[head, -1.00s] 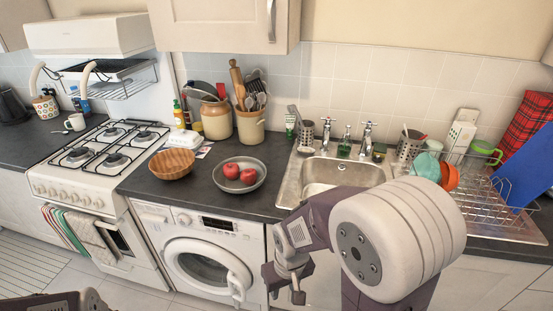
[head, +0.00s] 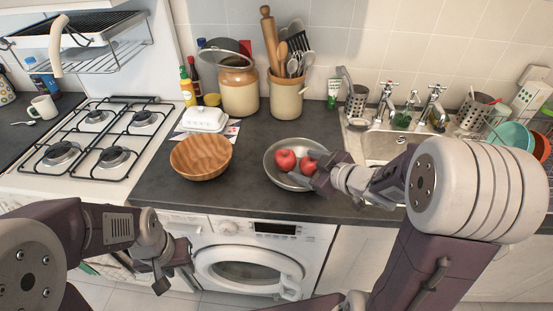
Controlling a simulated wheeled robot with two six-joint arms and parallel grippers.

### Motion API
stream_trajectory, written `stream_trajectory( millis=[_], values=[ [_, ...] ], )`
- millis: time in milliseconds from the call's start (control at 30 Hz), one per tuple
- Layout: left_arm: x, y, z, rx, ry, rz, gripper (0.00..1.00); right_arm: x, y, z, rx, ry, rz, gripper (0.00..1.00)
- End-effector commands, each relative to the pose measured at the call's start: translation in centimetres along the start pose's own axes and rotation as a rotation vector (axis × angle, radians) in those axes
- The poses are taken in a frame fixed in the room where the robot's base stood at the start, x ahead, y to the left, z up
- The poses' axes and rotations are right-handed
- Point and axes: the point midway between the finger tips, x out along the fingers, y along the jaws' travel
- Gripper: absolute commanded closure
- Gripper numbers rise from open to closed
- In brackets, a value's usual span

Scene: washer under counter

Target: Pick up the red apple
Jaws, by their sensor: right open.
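Two red apples lie in a grey metal bowl (head: 283,183) on the dark counter. The left apple (head: 285,160) is in clear view. The right apple (head: 308,164) is partly covered by my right gripper (head: 319,175). That gripper reaches in from the right, over the right side of the bowl, with its open fingers close beside the right apple. I cannot tell whether they touch it. My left gripper (head: 174,275) is open and empty, low in front of the washing machine and well away from the bowl.
A wooden bowl (head: 201,157) and a white butter dish (head: 203,119) stand left of the metal bowl. A large jar (head: 239,92) and a utensil crock (head: 286,97) stand behind. The sink (head: 380,146) is right; the washing machine (head: 247,265) is below.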

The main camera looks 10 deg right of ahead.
Motion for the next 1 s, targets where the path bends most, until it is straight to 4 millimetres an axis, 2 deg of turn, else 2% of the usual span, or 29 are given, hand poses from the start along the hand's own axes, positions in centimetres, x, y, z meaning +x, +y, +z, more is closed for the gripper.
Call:
stream_trajectory(
  millis=[67, 300, 467, 700, 800, 1000],
  values=[
    [0.0, 0.0, 0.0, 0.000, 0.001, 0.000, 0.64, 0.2, 0.0, -0.1, -0.002, 0.003, -0.002, 0.34],
    [1.1, 0.0, 0.1, 0.000, 0.001, 0.000, 0.64, 3.6, -0.1, -0.1, -0.002, 0.001, -0.003, 0.34],
    [1.2, 0.0, 0.1, 0.000, 0.001, 0.000, 0.64, 4.2, 0.0, -0.1, -0.001, 0.001, -0.001, 0.34],
    [2.4, 0.0, 0.2, 0.000, 0.001, 0.000, 0.64, 8.3, 0.1, 0.1, -0.002, 0.000, -0.003, 0.34],
    [2.5, -0.1, 0.2, 0.000, 0.001, 0.000, 0.64, 9.0, 0.2, -0.1, -0.001, 0.000, 0.000, 0.34],
    [2.4, 0.0, 0.2, 0.000, 0.001, 0.000, 0.64, 9.0, 0.2, -0.1, -0.001, 0.000, 0.000, 0.34]
  ],
)
